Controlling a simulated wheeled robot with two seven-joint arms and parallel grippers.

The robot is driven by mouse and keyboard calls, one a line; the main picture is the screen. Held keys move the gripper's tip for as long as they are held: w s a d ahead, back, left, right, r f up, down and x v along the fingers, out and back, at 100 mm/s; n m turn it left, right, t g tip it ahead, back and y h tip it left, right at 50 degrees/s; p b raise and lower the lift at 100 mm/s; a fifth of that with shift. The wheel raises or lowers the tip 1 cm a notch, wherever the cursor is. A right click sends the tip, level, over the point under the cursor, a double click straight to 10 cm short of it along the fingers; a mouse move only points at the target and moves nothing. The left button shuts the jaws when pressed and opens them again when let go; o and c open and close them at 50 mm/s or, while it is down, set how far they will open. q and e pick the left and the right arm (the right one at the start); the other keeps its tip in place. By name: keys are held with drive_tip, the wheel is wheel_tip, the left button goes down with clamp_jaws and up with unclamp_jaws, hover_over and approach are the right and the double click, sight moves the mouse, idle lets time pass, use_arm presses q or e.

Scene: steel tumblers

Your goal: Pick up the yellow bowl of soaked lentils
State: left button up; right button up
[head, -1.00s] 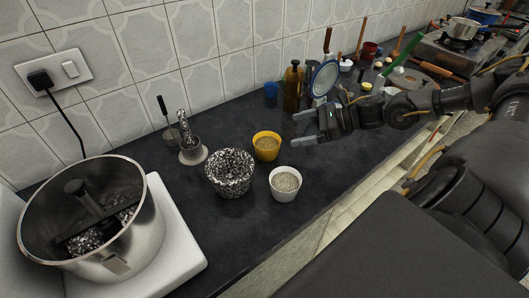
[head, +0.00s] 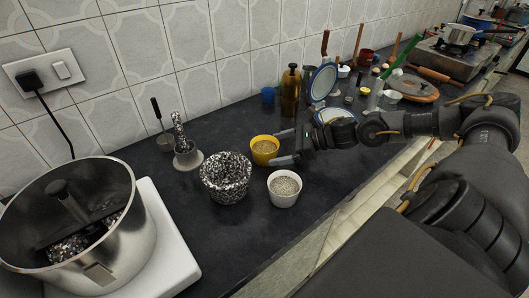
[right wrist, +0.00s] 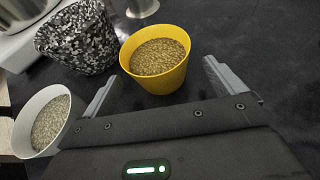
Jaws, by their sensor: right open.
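The yellow bowl (head: 264,151) stands upright on the dark counter, filled with brownish lentils (right wrist: 157,56). In the right wrist view the yellow bowl (right wrist: 160,80) lies ahead of and between the two fingers. My right gripper (head: 279,147) is open and empty, close to the bowl's right side in the head view. In the right wrist view its fingers (right wrist: 158,85) are spread wider than the bowl, and I see dark gaps on both sides. I cannot tell whether any finger touches it. My left gripper is not in view.
A white bowl of pale grains (head: 284,188) and a black-and-white speckled bowl (head: 226,178) stand close by. A steel pot (head: 70,225) sits left.

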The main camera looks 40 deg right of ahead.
drive_tip(key=p+x, duration=0.1)
drive_tip(key=x, duration=0.3)
drive_tip(key=shift+a, duration=0.1)
drive_tip(key=shift+w+a+f+p, duration=0.3)
drive_tip(key=shift+f, duration=0.05)
drive_tip(key=c, duration=1.2)
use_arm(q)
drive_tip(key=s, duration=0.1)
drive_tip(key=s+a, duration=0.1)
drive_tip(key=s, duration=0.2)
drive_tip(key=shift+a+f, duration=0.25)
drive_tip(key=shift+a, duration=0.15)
use_arm(e)
drive_tip(key=shift+r, duration=0.25)
